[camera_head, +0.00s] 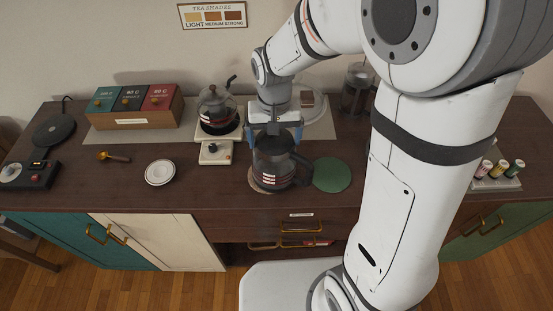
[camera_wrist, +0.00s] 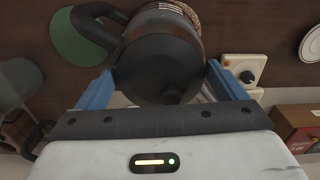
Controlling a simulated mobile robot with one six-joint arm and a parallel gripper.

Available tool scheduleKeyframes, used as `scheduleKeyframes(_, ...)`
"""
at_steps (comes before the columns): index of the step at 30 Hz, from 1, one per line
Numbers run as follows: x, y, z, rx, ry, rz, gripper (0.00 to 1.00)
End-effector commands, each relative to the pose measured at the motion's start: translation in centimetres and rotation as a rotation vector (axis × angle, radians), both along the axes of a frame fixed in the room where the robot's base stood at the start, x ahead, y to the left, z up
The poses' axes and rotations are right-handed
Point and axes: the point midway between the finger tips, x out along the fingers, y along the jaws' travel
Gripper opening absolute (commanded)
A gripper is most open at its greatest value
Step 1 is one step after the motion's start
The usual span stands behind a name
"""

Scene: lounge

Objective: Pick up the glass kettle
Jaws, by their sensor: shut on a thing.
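A dark glass kettle (camera_head: 272,162) with a black lid, a black handle on its right and pale and red stripes low on its side is in the middle of the counter. My gripper (camera_head: 273,134) comes down on it from above, with one blue finger on each side near its top. In the wrist view the kettle (camera_wrist: 160,65) fills the space between the blue fingers, and my gripper (camera_wrist: 158,82) is shut on it. It looks upright over a round cork mat (camera_head: 254,183). I cannot tell whether its base touches the mat.
A green round mat (camera_head: 332,174) lies right of the kettle. Another glass pot (camera_head: 217,108) stands behind left, with a white dial unit (camera_head: 215,152) in front. A glass press (camera_head: 357,88) stands behind right. A white saucer (camera_head: 160,172) is left. The counter's front edge is close.

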Motion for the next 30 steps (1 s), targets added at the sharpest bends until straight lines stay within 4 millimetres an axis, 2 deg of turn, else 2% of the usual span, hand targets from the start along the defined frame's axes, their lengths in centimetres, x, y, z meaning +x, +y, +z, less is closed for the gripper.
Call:
scheduleKeyframes(2, 0.0, 0.0, 0.0, 0.000, -0.001, 0.000, 0.58)
scheduleKeyframes(16, 0.1, 0.0, 0.1, 0.000, -0.001, -0.001, 0.20)
scheduleKeyframes(25, 0.1, 0.0, 0.6, 0.002, -0.005, -0.002, 0.19)
scheduleKeyframes(30, 0.2, 0.0, 2.9, 0.003, -0.009, -0.002, 0.19)
